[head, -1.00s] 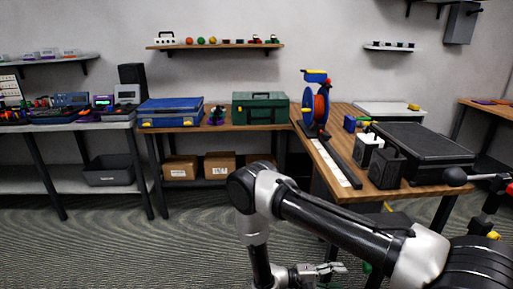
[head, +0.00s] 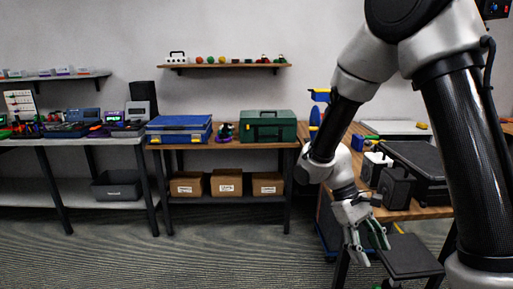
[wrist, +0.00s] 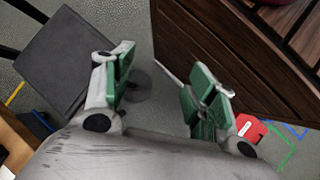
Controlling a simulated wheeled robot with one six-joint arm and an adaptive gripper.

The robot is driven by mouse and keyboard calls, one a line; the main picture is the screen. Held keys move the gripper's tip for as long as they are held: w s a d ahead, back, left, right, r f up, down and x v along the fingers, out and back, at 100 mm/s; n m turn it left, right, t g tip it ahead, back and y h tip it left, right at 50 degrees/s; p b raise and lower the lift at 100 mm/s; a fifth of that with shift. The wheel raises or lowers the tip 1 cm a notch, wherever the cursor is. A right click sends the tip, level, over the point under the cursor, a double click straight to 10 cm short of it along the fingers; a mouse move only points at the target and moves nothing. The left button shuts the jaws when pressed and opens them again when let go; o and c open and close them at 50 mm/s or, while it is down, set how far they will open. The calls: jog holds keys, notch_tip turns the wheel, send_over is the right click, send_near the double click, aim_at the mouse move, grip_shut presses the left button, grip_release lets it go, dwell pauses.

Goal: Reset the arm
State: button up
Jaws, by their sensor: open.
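My gripper (head: 370,245) hangs at the end of my arm in the head view, pointing down in front of the right-hand workbench. In the wrist view my gripper (wrist: 165,88) shows its two green-padded fingers spread apart with nothing between them.
The workbench top (head: 428,212) holds a black case (head: 415,165) and a black speaker-like box (head: 396,187). A dark flat seat or stool top (head: 408,257) stands low beside my gripper; it also shows in the wrist view (wrist: 65,58). Open carpet lies at left.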

jog(key=s+d+r+m+t+y, duration=0.1)
jog(key=s+d+r+t, duration=0.1)
jog(key=r, duration=0.5)
jog(key=s+d+r+m+t+y, duration=0.2)
jog(key=s+d+r+t, duration=0.1)
jog(key=r, duration=0.4)
jog(key=s+d+r+m+t+y, duration=0.1)
jog(key=s+d+r+m+t, duration=0.1)
jog(key=r, duration=0.5)
jog(key=s+d+t, duration=0.1)
jog(key=t, duration=0.1)
jog(key=shift+s+d+t+y, duration=0.2)
jog(key=shift+s+t+y, duration=0.05)
jog(key=shift+t+y, duration=0.15)
